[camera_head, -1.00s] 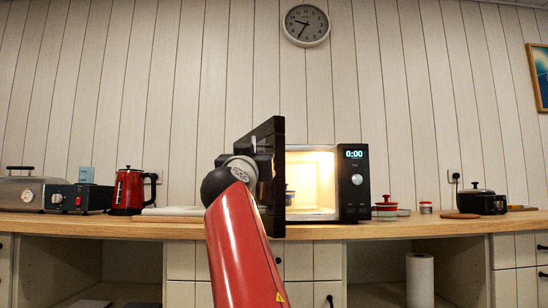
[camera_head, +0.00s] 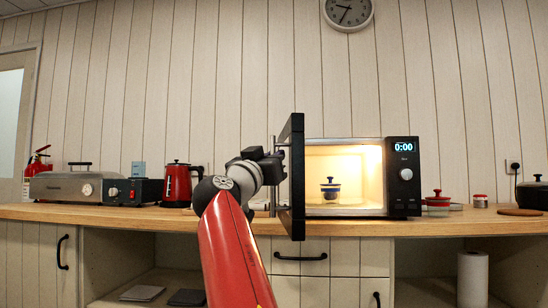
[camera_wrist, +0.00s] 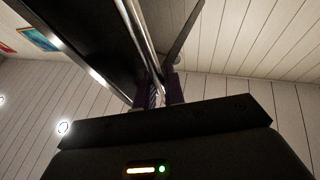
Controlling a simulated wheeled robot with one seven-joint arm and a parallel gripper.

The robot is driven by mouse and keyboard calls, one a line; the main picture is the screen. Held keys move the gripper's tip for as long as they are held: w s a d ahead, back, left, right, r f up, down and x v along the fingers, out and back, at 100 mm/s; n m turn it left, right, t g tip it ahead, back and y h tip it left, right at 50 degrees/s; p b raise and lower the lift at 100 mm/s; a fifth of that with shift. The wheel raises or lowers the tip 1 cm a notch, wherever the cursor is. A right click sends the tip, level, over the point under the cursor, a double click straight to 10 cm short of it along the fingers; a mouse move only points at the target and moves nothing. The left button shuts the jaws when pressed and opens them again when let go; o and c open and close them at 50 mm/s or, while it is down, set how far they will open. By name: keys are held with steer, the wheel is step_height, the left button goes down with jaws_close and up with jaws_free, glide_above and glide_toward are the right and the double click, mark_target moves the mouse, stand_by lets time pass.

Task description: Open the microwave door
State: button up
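The microwave (camera_head: 400,165) stands on the counter with its lit interior exposed. Its dark door (camera_head: 294,180) stands wide open, seen nearly edge-on at the left of the cavity. The door's slim metal handle (camera_head: 273,205) is on its left-facing outer side. My gripper (camera_head: 278,158) is at this handle. In the wrist view, the fingers (camera_wrist: 163,90) are close together around the silvery handle bar (camera_wrist: 146,52), beside the dark door (camera_wrist: 85,35). The exact contact is partly hidden.
The wooden counter (camera_head: 450,225) holds a red kettle (camera_head: 178,184), a toaster-like box (camera_head: 133,191) and a grill (camera_head: 65,187) on the left. Small red containers (camera_head: 438,202) stand at the right.

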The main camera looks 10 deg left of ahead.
steer(key=o, duration=0.4)
steer(key=shift+f, duration=0.15)
steer(key=shift+o, duration=0.2)
steer(key=shift+a, duration=0.1)
steer(key=b+v, duration=0.5)
steer(key=v, duration=0.2)
steer(key=shift+s, duration=0.3)
steer(key=shift+a+f, duration=0.1)
